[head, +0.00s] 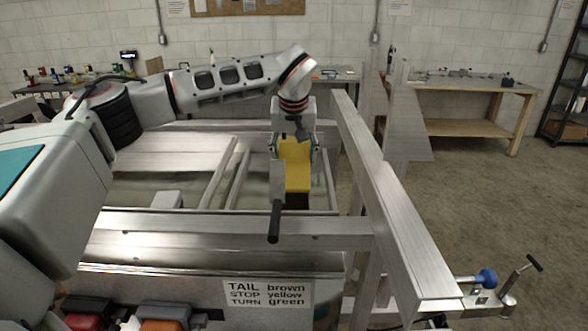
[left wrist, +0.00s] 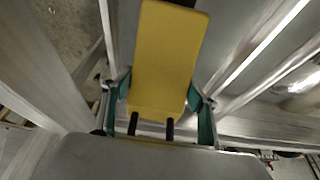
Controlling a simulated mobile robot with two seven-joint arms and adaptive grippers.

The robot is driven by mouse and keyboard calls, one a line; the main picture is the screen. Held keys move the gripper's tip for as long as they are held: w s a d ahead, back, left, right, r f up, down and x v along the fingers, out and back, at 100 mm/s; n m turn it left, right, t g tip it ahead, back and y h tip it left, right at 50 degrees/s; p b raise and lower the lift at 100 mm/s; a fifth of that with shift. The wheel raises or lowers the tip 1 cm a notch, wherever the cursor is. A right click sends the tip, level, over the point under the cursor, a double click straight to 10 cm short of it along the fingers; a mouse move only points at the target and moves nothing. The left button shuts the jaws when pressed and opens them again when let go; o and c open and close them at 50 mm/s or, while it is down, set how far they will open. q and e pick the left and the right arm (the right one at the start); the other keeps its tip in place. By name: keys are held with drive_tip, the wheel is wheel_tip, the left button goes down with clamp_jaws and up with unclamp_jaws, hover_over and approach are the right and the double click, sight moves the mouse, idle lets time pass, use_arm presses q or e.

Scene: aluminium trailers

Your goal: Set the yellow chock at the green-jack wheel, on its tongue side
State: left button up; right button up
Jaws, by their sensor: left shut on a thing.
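The yellow chock (head: 297,165) is held between the fingers of my left gripper (head: 295,148), above the trailer frame in the middle of the head view. Its lower end looks dark. In the left wrist view the chock's yellow face (left wrist: 165,60) fills the upper middle, with the green-sided fingers (left wrist: 160,112) on both sides of it. A grey plate with a black handle (head: 275,220) stands in front of the chock, partly overlapping it. I cannot make out a green jack or the wheel at it. My right gripper is not in view.
Aluminium rails (head: 230,226) and a long slanted beam (head: 385,190) lie close around the held chock. A coupler with a blue knob (head: 488,278) and a cranked post (head: 512,290) are at lower right. A workbench (head: 470,100) stands behind; concrete floor is clear at right.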

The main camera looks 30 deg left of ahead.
sight(294, 168)
use_arm(q)
drive_tip(key=shift+f, duration=1.95)
drive_tip(key=o, duration=1.4)
drive_tip(key=shift+f, duration=0.15)
drive_tip(key=shift+o, duration=0.9)
